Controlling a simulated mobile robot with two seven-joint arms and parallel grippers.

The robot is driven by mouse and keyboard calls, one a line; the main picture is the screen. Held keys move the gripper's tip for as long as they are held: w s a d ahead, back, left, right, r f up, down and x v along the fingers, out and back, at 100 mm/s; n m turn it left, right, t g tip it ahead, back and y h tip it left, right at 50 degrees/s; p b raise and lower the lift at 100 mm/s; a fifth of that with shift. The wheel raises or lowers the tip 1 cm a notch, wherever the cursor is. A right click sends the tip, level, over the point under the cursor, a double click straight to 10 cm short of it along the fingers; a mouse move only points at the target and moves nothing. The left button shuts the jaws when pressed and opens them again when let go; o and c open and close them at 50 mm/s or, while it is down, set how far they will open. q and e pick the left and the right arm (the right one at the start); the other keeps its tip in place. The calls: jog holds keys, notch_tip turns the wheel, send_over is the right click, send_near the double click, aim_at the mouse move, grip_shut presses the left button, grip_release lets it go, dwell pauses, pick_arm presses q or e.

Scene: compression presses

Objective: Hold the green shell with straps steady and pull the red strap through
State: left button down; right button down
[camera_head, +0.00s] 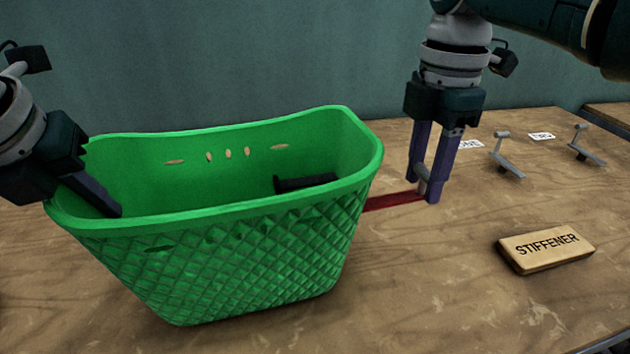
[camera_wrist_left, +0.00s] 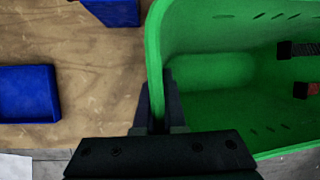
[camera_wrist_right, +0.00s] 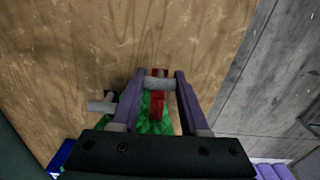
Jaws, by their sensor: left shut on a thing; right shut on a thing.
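The green shell (camera_head: 240,235) stands upright on the wooden table, a basket with a lattice outside and slots in its wall. My left gripper (camera_head: 112,210) is shut on its left rim; the rim (camera_wrist_left: 156,60) runs between the fingers in the left wrist view. The red strap (camera_head: 392,202) reaches out from the shell's right side. My right gripper (camera_head: 428,194) is shut on a grey piece at its outer end, low over the table. The red strap (camera_wrist_right: 158,105) also shows in the right wrist view. A black strap (camera_head: 305,183) lies inside the shell.
A tan block marked STIFFENER (camera_head: 545,248) lies at the right front. Metal levers (camera_head: 506,160) and white labels (camera_head: 541,136) are at the back right. A blue tray (camera_wrist_left: 28,92) lies beside the shell in the left wrist view. Table between strap and block is clear.

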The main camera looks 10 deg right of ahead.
pick_arm(q)
jog(key=shift+a, duration=0.1)
pick_arm(e)
jog(key=shift+d, duration=0.75)
jog(key=shift+w+d, duration=0.15)
jog(key=shift+d, duration=0.7)
jog(key=shift+c, duration=1.7)
grip_release()
notch_tip(320, 180, up, 12)
